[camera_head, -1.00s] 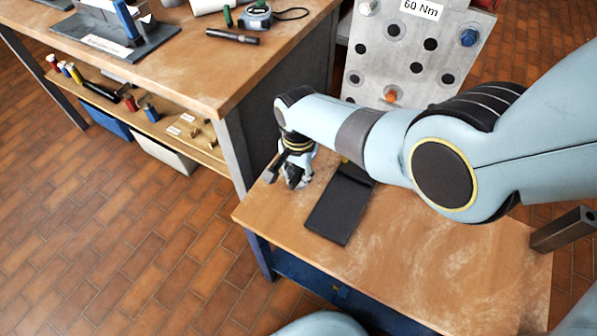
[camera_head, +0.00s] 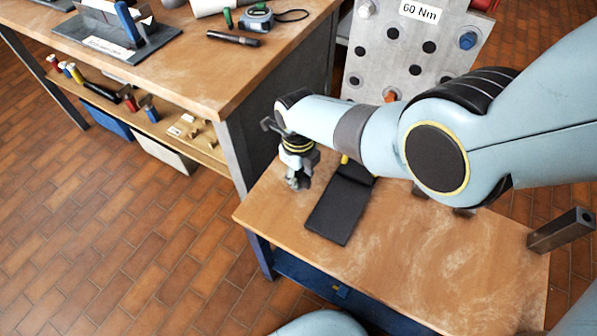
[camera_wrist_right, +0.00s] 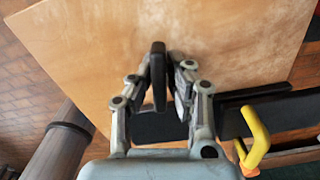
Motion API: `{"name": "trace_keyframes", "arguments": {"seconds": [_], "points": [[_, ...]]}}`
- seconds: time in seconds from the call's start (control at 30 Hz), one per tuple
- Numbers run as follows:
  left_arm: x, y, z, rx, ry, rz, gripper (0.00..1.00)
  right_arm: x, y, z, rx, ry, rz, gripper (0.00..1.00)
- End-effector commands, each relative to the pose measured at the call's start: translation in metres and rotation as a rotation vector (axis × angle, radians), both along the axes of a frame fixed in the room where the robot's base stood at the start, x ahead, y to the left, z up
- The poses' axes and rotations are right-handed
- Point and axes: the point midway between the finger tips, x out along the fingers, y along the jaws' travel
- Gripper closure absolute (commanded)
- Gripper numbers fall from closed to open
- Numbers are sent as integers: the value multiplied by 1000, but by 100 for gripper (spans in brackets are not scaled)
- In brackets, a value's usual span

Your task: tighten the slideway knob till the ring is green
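My right gripper (camera_head: 298,178) points down over the far left part of the small wooden table, left of a black flat slab (camera_head: 340,205). In the right wrist view its fingers (camera_wrist_right: 166,70) converge close together. A dark, rounded upright piece (camera_wrist_right: 159,76) shows between them. I cannot tell whether it is a finger pad or something gripped. I cannot make out the slideway knob or its ring in either view. My left gripper is out of view.
A yellow handle (camera_wrist_right: 256,132) stands beside the slab. A perforated plate labelled 60 Nm (camera_head: 412,60) stands behind the table. A workbench (camera_head: 200,75) with tools is at upper left. The small table's front right (camera_head: 440,260) is clear.

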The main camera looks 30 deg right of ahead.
Motion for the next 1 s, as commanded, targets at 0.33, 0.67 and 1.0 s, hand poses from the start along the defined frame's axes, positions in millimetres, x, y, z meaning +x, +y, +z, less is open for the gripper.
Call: {"name": "trace_keyframes", "arguments": {"seconds": [0.33, 0.67, 1.0], "points": [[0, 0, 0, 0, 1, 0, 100, 0, 0, 0, 0, -1, 5, 62], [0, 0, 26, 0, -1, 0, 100, 0, 0, 26, 0, -1, 6, 62], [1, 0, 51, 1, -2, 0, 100, 0, 0, 51, 0, 0, 6, 62]]}}
